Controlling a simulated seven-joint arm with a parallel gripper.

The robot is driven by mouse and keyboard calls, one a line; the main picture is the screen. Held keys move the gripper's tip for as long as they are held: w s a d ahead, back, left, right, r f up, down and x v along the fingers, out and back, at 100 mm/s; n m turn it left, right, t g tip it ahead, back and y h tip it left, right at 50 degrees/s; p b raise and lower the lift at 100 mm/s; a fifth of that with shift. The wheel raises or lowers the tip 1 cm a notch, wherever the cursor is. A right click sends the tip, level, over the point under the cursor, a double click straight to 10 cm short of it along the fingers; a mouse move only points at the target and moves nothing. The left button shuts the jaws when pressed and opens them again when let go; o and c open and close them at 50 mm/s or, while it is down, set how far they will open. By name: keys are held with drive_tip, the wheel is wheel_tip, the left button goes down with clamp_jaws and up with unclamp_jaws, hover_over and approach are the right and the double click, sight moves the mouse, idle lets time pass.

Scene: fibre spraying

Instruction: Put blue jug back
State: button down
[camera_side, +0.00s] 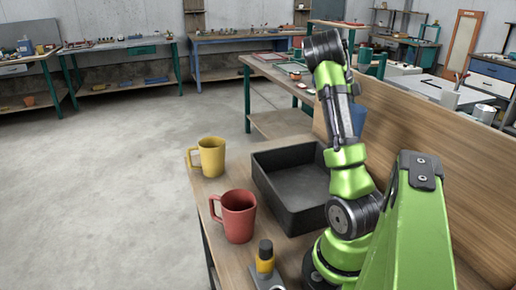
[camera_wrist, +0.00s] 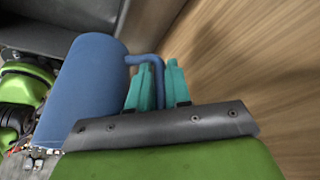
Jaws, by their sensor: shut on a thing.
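The blue jug (camera_wrist: 88,88) fills the left-centre of the wrist view, with its handle (camera_wrist: 158,72) toward the right. My gripper (camera_wrist: 157,68), with teal fingers, is shut on that handle, one finger on each side. In the side view only a blue part of the jug (camera_side: 358,119) shows behind my arm, above and beyond the black tray (camera_side: 299,220). My fingers are hidden there. The visible part of the tray is empty. Whether the jug touches anything is hard to tell.
A yellow mug (camera_side: 211,158) and a red mug (camera_side: 238,217) stand on the wooden table left of the tray. A yellow-and-black button unit (camera_side: 265,262) is at the front. A wooden panel (camera_side: 425,150) rises along the right. Workbenches stand farther back.

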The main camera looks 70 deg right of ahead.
drive_tip(key=w+a+n+t+h, duration=0.15)
drive_tip(key=w+a+n, duration=0.3)
drive_tip(key=w, duration=0.85)
drive_tip(key=w+a+n+h, duration=0.2)
drive_tip(key=w+a+n, duration=0.3)
drive_tip(key=w, duration=0.8)
drive_tip(key=w+a+n+t+h, duration=0.25)
drive_tip(key=w+a+n, duration=0.65)
drive_tip(key=w+a, duration=0.7)
drive_tip(key=shift+y, duration=0.3)
drive_tip(key=shift+s+a+f, duration=0.2)
drive_tip(key=shift+s+f, duration=0.05)
drive_tip(key=shift+f, duration=2.5)
drive_tip(key=shift+s+a+f, duration=0.2)
drive_tip(key=shift+f, duration=2.6)
drive_tip(key=shift+s+a+f, duration=0.2)
drive_tip(key=shift+s+f, duration=0.05)
drive_tip(key=shift+f, duration=2.5)
drive_tip(key=shift+f, duration=0.1)
drive_tip(key=c, duration=1.1)
unclamp_jaws()
drive_tip(key=shift+o, duration=0.2)
